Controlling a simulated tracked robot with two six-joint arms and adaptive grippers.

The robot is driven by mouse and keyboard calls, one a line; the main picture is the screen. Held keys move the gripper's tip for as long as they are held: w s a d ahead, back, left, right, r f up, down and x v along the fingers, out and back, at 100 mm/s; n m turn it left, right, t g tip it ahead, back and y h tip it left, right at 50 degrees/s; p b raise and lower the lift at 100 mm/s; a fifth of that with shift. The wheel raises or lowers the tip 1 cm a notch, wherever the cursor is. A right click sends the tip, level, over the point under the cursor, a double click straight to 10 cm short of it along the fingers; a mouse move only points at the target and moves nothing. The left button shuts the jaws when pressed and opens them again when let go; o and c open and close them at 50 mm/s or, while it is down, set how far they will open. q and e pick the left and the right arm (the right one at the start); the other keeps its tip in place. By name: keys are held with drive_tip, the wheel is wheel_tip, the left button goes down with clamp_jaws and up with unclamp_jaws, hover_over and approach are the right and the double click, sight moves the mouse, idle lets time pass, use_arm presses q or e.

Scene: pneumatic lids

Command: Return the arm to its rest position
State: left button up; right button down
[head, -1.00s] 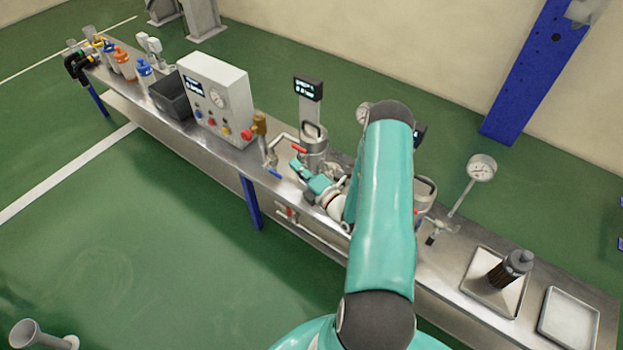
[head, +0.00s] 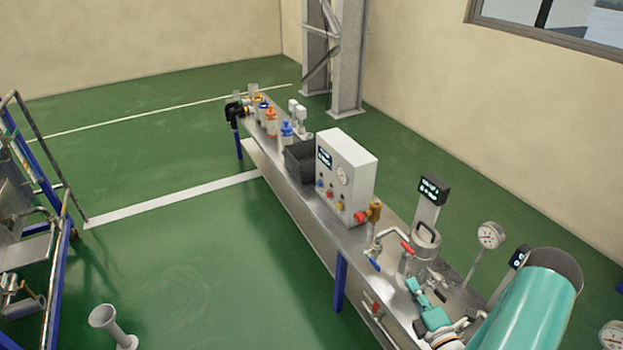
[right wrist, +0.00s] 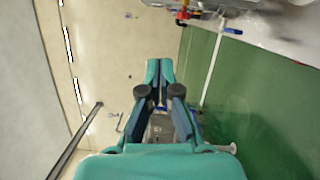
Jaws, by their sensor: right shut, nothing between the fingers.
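My right arm, teal, comes in at the lower right of the head view. Its right gripper (head: 424,300) is by the bench's front edge, close to a metal vessel with a black handle (head: 426,240). In the right wrist view the right gripper's fingers (right wrist: 159,72) are closed together with nothing between them. My left gripper is not in view.
A grey flanged pipe (head: 112,325) stands on the floor. The green floor in front is open.

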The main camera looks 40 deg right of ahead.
drive_tip(key=w+a+n+g+y+p, duration=0.1)
drive_tip(key=w+a+n+y, duration=0.2)
drive_tip(key=a+n+y, duration=0.6)
drive_tip(key=w+a+n+g+y, duration=0.1)
drive_tip(key=w+a+n+y, duration=0.15)
drive_tip(key=a+y, duration=0.65)
drive_tip(key=s+a+f+n+g+y, duration=0.25)
drive_tip(key=a+n+g, duration=0.55)
drive_tip(key=a, duration=0.7)
drive_tip(key=s+a+f+n+g+h+p, duration=0.1)
drive_tip(key=s+a+f+n+g+h, duration=0.15)
drive_tip(key=s+n+g, duration=0.5)
drive_tip(key=s+a+f+n+g+h+p, duration=0.1)
drive_tip(key=s+a+f+n+g, duration=0.3)
drive_tip(key=n, duration=0.6)
drive_tip(key=w+n+t+h+p, duration=0.1)
drive_tip(key=w+n+t+h, duration=0.4)
drive_tip(key=n, duration=1.3)
drive_tip(key=w, duration=0.3)
drive_tip(key=shift+d+f+h, duration=0.15)
drive_tip(key=shift+f+h, duration=0.05)
drive_tip(key=shift+h, duration=0.2)
